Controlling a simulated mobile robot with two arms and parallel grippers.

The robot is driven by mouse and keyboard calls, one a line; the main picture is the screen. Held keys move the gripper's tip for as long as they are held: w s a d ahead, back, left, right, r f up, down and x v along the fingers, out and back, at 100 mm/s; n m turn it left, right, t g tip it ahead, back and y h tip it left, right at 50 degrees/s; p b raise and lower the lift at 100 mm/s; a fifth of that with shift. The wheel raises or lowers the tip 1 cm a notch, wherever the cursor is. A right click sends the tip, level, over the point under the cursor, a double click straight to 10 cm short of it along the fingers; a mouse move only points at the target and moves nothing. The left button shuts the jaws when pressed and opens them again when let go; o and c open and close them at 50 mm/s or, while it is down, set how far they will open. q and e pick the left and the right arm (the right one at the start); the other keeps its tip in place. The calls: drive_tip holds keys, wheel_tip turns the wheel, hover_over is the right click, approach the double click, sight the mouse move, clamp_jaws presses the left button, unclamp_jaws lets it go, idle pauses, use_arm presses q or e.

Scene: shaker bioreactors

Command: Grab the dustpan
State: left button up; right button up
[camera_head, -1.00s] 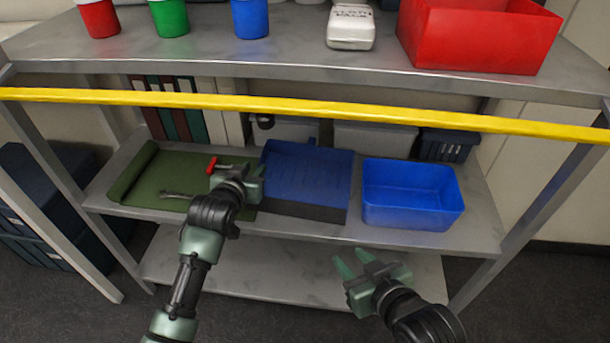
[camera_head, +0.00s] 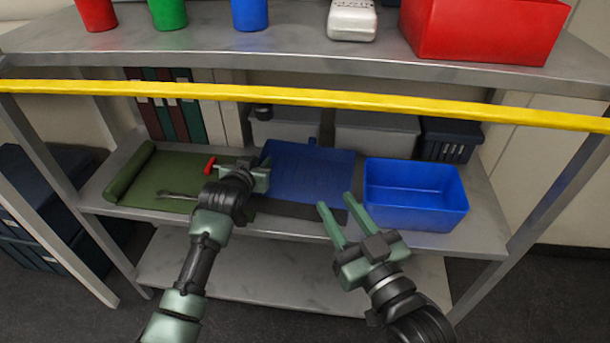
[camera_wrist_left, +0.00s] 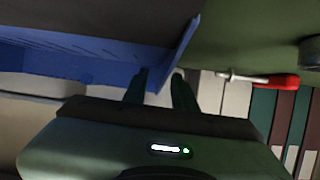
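The blue dustpan (camera_head: 312,175) lies on the middle shelf, its dark front edge toward me. It also shows in the left wrist view (camera_wrist_left: 95,48). My left gripper (camera_head: 265,172) is at the dustpan's left side. In the left wrist view its two fingers (camera_wrist_left: 160,88) are apart, with the dustpan's thin side wall reaching between them. I cannot tell whether either finger touches the wall. My right gripper (camera_head: 335,201) is open and empty in front of the shelf, its fingers pointing toward the dustpan's front right corner.
A blue bin (camera_head: 415,213) stands right of the dustpan. A green mat (camera_head: 133,192) with a wrench (camera_head: 176,196) and a red-handled screwdriver (camera_head: 209,165) lies left. Grey boxes (camera_head: 375,136) stand behind.

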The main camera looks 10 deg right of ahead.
use_arm(q)
clamp_jaws()
idle(1.2)
